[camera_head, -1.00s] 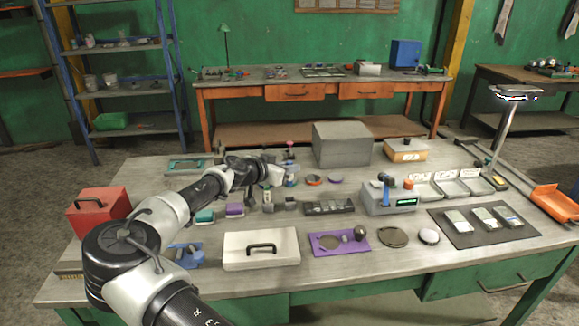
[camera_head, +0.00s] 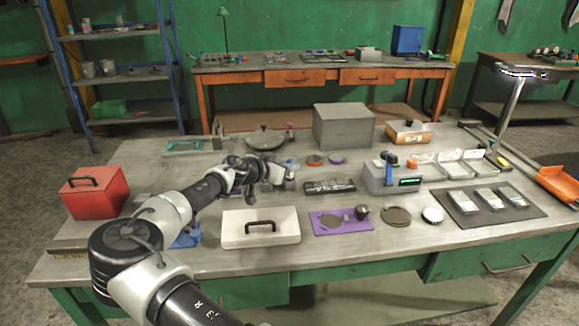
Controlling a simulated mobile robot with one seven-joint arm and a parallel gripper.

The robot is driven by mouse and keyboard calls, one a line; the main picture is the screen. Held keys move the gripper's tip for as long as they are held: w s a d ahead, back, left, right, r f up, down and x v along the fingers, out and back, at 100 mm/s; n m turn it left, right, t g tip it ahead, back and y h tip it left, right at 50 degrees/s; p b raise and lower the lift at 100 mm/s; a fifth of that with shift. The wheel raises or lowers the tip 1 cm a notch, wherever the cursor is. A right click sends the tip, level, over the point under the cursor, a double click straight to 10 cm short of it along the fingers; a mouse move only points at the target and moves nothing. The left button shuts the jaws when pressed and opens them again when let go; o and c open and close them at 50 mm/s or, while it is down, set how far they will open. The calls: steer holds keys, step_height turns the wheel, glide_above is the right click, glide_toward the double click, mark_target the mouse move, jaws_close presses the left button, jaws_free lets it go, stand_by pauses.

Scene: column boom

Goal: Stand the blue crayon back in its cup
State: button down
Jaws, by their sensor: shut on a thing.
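My gripper (camera_head: 288,178) is over the middle of the near workbench, at the end of my arm, which reaches in from the lower left. It is small and partly hidden by my wrist. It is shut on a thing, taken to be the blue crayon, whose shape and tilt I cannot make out. A faint blue patch shows just behind the gripper. I cannot pick out the crayon's cup with certainty; my arm and wrist cover part of the bench there.
The workbench (camera_head: 130,258) also bears a red box (camera_head: 96,197), a white case (camera_head: 261,239), a purple tray (camera_head: 325,229), a dark pan (camera_head: 264,140), a grey box (camera_head: 343,130) and a scale-like device (camera_head: 388,180). Some bare bench lies along the front edge.

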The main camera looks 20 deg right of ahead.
steer(key=shift+f, duration=0.3)
steer(key=c, duration=1.7)
jaws_free()
steer(key=shift+o, duration=0.2)
steer(key=v, duration=1.7)
steer(key=shift+a, duration=0.2)
steer(key=shift+s, duration=0.1)
